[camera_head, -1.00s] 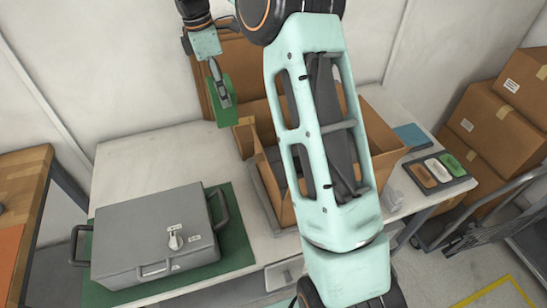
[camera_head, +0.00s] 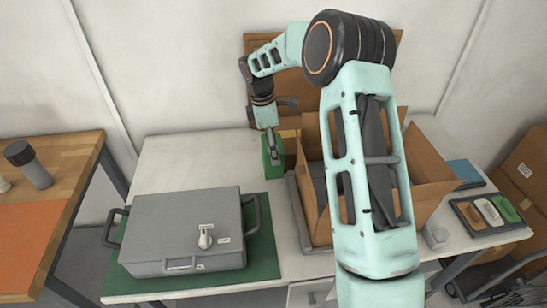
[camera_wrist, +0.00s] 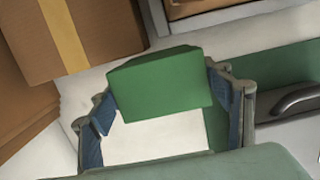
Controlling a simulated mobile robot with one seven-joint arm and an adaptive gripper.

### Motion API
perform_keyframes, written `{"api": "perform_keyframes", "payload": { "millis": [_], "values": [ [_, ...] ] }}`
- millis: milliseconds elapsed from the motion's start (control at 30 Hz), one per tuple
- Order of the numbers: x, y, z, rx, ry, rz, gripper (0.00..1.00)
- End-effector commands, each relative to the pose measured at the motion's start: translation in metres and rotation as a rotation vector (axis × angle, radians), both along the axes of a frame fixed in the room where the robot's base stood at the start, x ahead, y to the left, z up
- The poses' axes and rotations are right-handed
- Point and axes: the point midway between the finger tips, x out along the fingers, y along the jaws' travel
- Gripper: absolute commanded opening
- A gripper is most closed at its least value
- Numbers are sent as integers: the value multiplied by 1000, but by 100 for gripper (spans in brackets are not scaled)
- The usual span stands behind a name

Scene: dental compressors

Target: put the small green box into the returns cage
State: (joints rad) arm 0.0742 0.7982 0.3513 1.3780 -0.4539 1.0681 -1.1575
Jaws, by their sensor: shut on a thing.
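The small green box (camera_head: 271,157) is between the fingers of my gripper (camera_head: 273,150), left of the open cardboard box in the head view. In the wrist view the green box (camera_wrist: 160,82) spans the gap between the two blue-padded fingers (camera_wrist: 168,108), with pale table surface behind it. My gripper is shut on it. Whether the box clears the table is hard to tell. I cannot identify the returns cage for certain; only part of a dark-framed cart (camera_head: 515,292) shows at the lower right corner.
A grey case (camera_head: 170,222) lies on a green mat (camera_head: 270,252) at the table's front left. An open cardboard box (camera_head: 430,195) stands right of my gripper, partly behind my arm. A tray (camera_head: 462,212) of coloured pieces sits at the right. Bare table (camera_head: 195,160) lies left of my gripper.

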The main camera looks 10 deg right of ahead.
Motion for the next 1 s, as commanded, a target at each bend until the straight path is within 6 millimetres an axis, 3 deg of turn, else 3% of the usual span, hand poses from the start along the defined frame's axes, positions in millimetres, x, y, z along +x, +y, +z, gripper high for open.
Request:
{"api": "perform_keyframes", "payload": {
  "millis": [400, 733, 767, 900, 1000],
  "values": [
    [0, 0, -46, 0, 1, 1, 44],
    [0, 0, -50, 0, -1, 1, 44],
    [0, 0, -50, 0, 0, 1, 73],
    [0, 0, -49, 0, 0, 1, 88],
    [0, 0, -49, 0, 0, 1, 89]
  ]
}}
